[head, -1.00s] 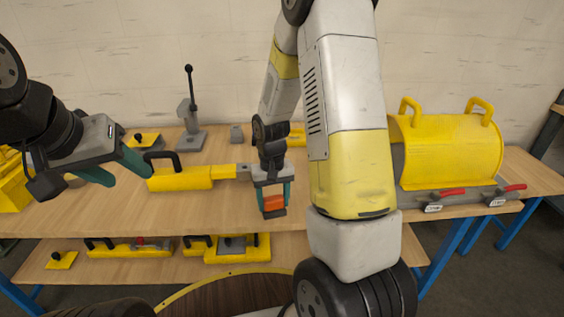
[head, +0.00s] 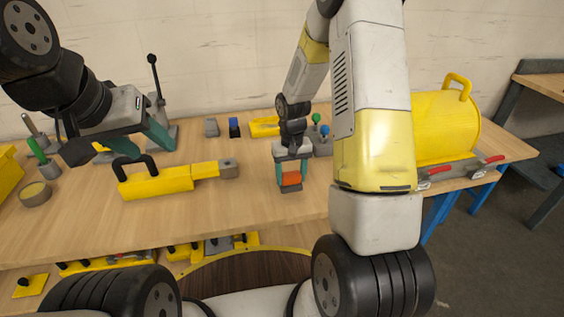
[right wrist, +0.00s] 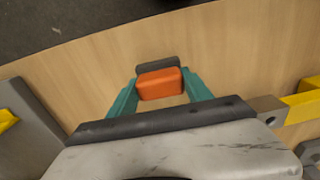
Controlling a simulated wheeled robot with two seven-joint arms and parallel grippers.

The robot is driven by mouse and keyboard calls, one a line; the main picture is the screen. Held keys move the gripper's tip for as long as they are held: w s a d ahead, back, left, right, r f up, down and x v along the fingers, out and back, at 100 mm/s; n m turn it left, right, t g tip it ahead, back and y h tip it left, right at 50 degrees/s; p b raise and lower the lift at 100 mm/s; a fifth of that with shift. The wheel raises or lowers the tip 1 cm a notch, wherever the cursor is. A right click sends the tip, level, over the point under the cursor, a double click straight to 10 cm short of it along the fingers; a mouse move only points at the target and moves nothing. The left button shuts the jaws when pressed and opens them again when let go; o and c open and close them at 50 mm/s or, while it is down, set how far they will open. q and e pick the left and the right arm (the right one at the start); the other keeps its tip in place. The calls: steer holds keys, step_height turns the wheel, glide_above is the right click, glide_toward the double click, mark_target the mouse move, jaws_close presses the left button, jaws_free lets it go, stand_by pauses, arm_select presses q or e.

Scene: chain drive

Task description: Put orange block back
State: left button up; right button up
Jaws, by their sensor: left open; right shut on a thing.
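The orange block (head: 291,179) is held between the teal fingers of my right gripper (head: 291,184), over the front middle part of the wooden table. It also shows in the right wrist view (right wrist: 160,84), with a dark grey part (right wrist: 158,64) at its far side. I cannot tell whether the block touches the table. My left gripper (head: 128,150) is open and empty, above and behind the yellow handled tool (head: 157,184) at the left.
The yellow tool has a grey end block (head: 229,168) left of my right gripper. A blue-topped piece (head: 234,128) and a yellow block (head: 264,127) stand behind. A large yellow cover (head: 440,127) is at the right. The wooden table (head: 120,225) is clear in front.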

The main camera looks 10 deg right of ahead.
mark_target(290, 177)
steer(key=w, duration=0.3)
steer(key=shift+w+d+f, duration=0.2)
steer(key=shift+w+d, duration=0.1)
steer(key=shift+w, duration=0.1)
steer(key=shift+f, duration=1.75)
steer(key=shift+f, duration=0.1)
steer(key=o, duration=1.7)
steer(key=s+r+t, duration=0.1)
steer(key=s+r, duration=0.2)
steer(key=r, duration=0.6)
steer(key=s+r+t, duration=0.1)
steer(key=s+r, duration=0.2)
steer(key=r, duration=0.7)
steer(key=s+r+t, duration=0.1)
steer(key=s+r, duration=0.3)
steer(key=r, duration=0.5)
steer(key=s+r+t, duration=0.1)
steer(key=s+r, duration=0.1)
steer(key=s, duration=0.2)
steer(key=s+a+r+t+y, duration=0.1)
steer(key=s+r, duration=0.1)
steer(key=s, duration=0.3)
steer(key=s+a+r+t+y, duration=0.1)
steer(key=s+r, duration=0.1)
steer(key=s, duration=0.3)
steer(key=shift+s+a, duration=0.1)
steer(key=shift+s, duration=0.05)
